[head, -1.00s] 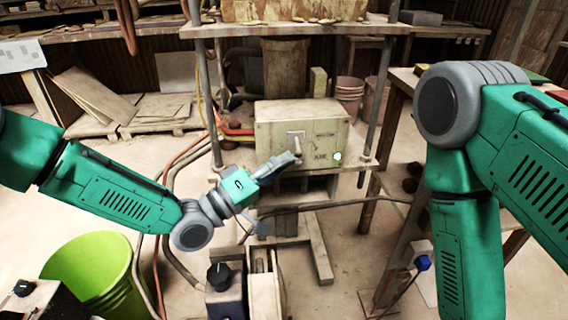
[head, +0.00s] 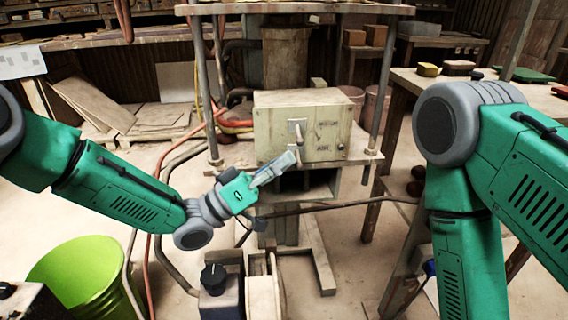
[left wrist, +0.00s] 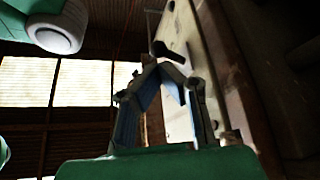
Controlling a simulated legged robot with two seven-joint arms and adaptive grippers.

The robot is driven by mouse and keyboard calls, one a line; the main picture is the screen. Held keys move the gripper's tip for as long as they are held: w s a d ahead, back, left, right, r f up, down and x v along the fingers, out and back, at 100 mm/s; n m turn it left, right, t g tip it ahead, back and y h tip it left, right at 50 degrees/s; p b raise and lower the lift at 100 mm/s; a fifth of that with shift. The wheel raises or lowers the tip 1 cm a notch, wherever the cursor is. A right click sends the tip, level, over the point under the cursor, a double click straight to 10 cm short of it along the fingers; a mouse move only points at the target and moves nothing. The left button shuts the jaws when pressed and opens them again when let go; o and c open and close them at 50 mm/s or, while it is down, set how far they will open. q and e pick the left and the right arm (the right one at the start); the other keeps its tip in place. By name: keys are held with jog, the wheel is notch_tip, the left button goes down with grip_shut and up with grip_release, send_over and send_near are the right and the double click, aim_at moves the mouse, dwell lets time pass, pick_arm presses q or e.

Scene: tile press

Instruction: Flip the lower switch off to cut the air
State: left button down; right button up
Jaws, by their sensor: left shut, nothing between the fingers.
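The pale control box (head: 325,145) stands on the press shelf, with a switch plate and lever (head: 298,130) on its front. Two lines of lettering sit right of the plate, the lower one seeming to read AIR. A small lamp (head: 340,147) beside that line looks dark. My left gripper (head: 293,157) is shut and empty just below the lever, close to the box face; it covers the area where a lower lever could be. In the left wrist view its fingertips (left wrist: 168,68) meet just below a dark lever (left wrist: 160,48) on the box face (left wrist: 185,45). My right gripper is out of view.
Press posts (head: 382,90) flank the box. Hoses (head: 165,200) run down on the left. A green bucket (head: 85,280) stands at the lower left. A wooden table (head: 470,90) with small blocks is at the right. My right arm (head: 460,240) fills the right side.

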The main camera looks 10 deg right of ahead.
pick_arm(q)
jog(key=v, duration=1.2)
jog(key=shift+f, duration=0.15)
